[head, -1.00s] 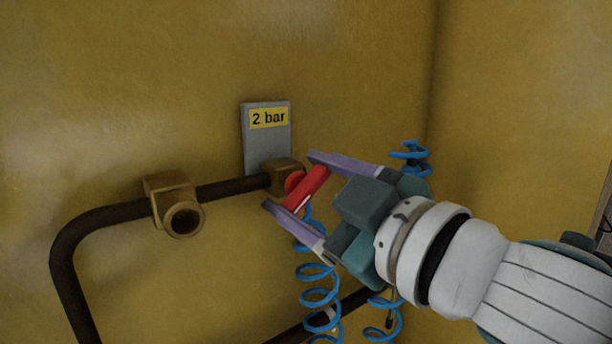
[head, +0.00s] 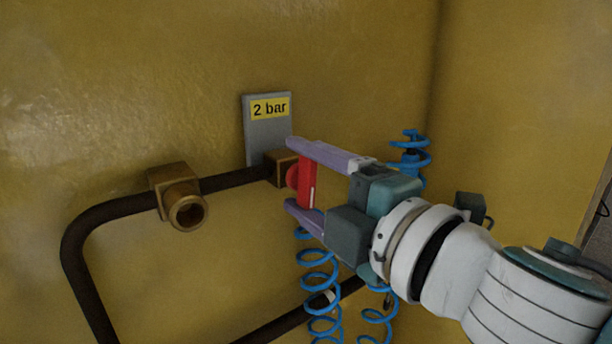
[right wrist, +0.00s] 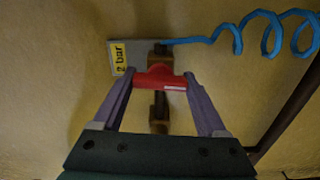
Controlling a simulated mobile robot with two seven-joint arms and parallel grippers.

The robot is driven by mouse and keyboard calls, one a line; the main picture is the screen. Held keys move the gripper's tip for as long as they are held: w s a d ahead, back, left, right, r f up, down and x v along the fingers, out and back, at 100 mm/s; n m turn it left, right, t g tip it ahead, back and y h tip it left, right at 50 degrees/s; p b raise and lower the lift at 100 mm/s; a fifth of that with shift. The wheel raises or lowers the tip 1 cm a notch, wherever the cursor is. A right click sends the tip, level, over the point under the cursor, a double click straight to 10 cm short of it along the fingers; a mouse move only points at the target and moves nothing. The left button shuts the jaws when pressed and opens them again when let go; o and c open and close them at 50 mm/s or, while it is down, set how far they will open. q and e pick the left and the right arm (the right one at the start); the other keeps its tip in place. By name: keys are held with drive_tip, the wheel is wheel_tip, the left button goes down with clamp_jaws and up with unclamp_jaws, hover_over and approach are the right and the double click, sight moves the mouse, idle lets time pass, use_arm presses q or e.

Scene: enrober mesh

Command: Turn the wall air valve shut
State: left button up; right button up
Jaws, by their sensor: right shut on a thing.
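The wall air valve has a red handle (head: 307,185) on a brass body (head: 279,168), on a dark pipe below a grey plate marked "2 bar" (head: 267,130). My right gripper (head: 296,177) is shut on the red handle, one finger at its upper end and one at its lower end. The handle stands nearly upright in the head view, across the line of the pipe. In the right wrist view the handle (right wrist: 162,78) lies between the two fingertips. The fingers and handle partly hide the valve body. My left gripper is not in view.
The dark pipe (head: 105,215) runs along the yellow wall and bends down at the left. An open brass fitting (head: 180,200) sits on it. A blue coiled hose (head: 318,280) hangs below the valve. Another wall stands close at the right.

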drive_tip(key=shift+n, duration=0.5)
drive_tip(key=o, duration=1.3)
drive_tip(key=shift+s, duration=0.1)
drive_tip(key=v, duration=1)
